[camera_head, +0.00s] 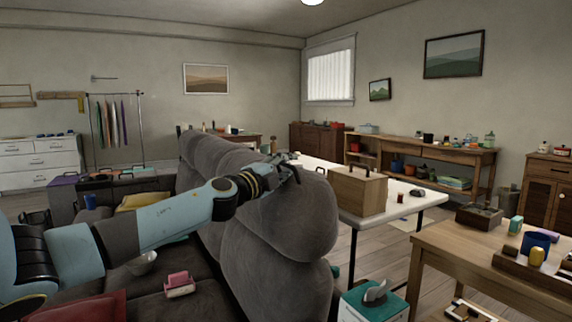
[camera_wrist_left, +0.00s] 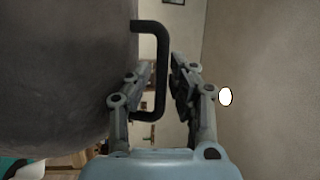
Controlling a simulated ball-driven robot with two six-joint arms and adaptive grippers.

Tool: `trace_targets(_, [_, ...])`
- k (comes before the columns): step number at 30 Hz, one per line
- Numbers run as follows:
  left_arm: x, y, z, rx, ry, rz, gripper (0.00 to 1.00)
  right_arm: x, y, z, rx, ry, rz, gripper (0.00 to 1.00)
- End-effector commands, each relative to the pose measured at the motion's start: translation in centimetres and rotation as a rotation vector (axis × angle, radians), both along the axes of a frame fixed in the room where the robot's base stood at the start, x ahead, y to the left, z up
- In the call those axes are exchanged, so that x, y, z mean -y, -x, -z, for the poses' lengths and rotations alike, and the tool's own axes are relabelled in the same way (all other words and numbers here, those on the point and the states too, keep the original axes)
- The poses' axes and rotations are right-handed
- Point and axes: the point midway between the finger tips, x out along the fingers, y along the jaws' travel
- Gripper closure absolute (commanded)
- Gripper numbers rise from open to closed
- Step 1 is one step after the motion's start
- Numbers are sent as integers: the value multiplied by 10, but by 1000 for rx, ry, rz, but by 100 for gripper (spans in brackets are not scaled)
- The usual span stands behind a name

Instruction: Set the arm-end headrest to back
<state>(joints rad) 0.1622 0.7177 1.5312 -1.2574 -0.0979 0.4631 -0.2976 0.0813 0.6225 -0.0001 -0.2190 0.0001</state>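The grey sofa headrest (camera_head: 297,222) at the near end of the sofa stands upright in the head view. It also fills the left side of the left wrist view (camera_wrist_left: 60,70). A black U-shaped handle (camera_wrist_left: 162,70) sticks out of its side. My left gripper (camera_head: 290,170) is at the top of the headrest. In the left wrist view its fingers (camera_wrist_left: 158,88) are apart, with the handle's bar between them. I see a gap between the bar and the right finger; whether the left finger touches anything is unclear. My right gripper is in neither view.
Behind the sofa stands a white table (camera_head: 420,201) with a wooden box (camera_head: 358,191). A wooden table (camera_head: 450,262) is at the right. Floor shows between the tables.

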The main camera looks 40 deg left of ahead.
Motion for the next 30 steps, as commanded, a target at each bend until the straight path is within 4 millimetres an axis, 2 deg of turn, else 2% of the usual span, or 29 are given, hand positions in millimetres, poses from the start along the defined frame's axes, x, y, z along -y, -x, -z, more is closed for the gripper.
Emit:
trace_targets(8, [0,-1,0,-1,1,0,79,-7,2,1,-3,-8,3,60])
trace_targets(13, [0,-1,0,-1,1,0,100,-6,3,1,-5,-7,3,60])
trace_targets(26, [0,-1,2,-3,3,1,100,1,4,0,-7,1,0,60])
trace_targets(30, [-1,-4,-2,-13,3,-3,100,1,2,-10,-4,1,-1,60])
